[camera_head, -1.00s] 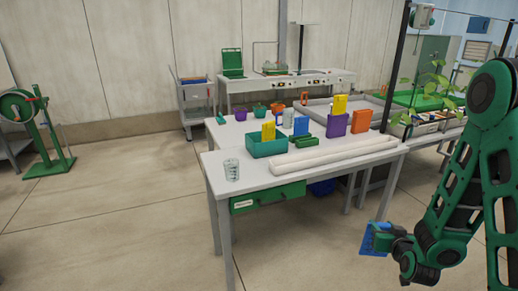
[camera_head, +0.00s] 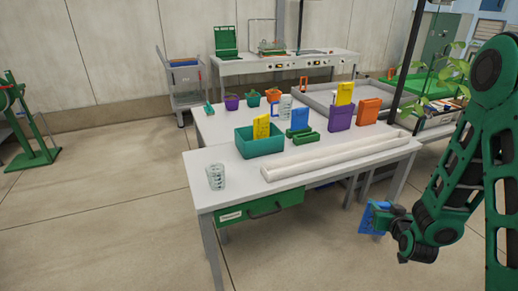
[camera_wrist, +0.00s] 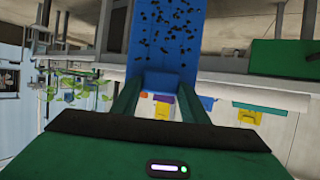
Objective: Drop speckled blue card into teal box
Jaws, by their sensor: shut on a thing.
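The speckled blue card (camera_wrist: 165,35) is blue with dark specks and is held between the fingers of my gripper (camera_wrist: 158,85) in the wrist view. In the head view the card (camera_head: 373,217) and my gripper (camera_head: 392,220) are at the lower right, in front of the table and apart from it. The teal box (camera_head: 262,147) stands on the table, open at the top, with a yellow card (camera_head: 261,127) upright in it. My gripper is to the right of the box and nearer to me.
A long white roll (camera_head: 335,157) lies along the table's front, between my gripper and the teal box. A clear cup (camera_head: 215,177) stands at the left front corner. A purple box (camera_head: 340,117) with a yellow card, an orange box (camera_head: 368,111) and a blue card (camera_head: 300,118) stand behind the roll.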

